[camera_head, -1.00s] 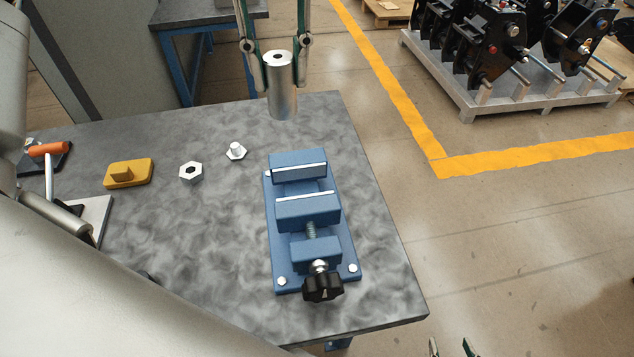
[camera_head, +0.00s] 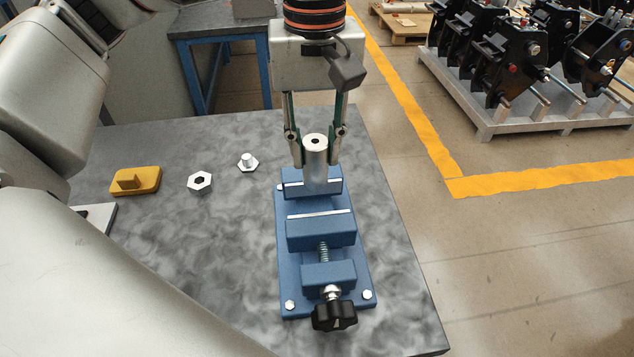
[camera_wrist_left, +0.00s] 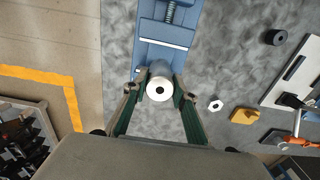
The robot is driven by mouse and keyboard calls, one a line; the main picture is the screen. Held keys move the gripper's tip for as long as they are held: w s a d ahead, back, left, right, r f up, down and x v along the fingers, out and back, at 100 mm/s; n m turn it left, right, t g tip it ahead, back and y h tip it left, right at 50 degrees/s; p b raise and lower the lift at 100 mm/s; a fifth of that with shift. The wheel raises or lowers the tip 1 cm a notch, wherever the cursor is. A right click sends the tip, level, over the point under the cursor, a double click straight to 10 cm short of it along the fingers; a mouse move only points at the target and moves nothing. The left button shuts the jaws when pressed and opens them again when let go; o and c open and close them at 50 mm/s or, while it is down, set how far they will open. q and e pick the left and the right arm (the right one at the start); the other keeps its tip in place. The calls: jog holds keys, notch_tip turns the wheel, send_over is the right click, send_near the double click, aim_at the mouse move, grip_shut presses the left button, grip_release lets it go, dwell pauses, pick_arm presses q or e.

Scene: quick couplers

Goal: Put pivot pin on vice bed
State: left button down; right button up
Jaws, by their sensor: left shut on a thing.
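The pivot pin (camera_head: 316,165) is a silver cylinder with a hole in its top end. My left gripper (camera_head: 316,150) is shut on it and holds it upright. In the head view the pin overlaps the far jaw of the blue vice (camera_head: 320,235); whether it touches the vice cannot be told. In the left wrist view the pin (camera_wrist_left: 159,88) sits between the fingers (camera_wrist_left: 155,92), over the end of the vice bed (camera_wrist_left: 160,55). The pin's lower end is hard to make out against the vice. My right gripper is not in view.
A hex nut (camera_head: 200,182), a hex bolt (camera_head: 247,162) and a yellow block (camera_head: 135,180) lie left of the vice on the grey table (camera_head: 220,240). The vice's black knob (camera_head: 334,316) faces the near edge. A rack of black couplers (camera_head: 520,55) stands beyond, on the floor.

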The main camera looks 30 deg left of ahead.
aim_at(315, 184)
pick_arm(q)
notch_tip(315, 184, down, 4)
jog(key=shift+r, duration=0.15)
jog(key=shift+f+b, duration=0.45)
jog(key=shift+f, duration=1.5)
jog(key=shift+r, duration=0.1)
jog(key=c, duration=1.6)
grip_release()
jog(key=shift+f, duration=0.2)
jog(key=shift+c, duration=0.2)
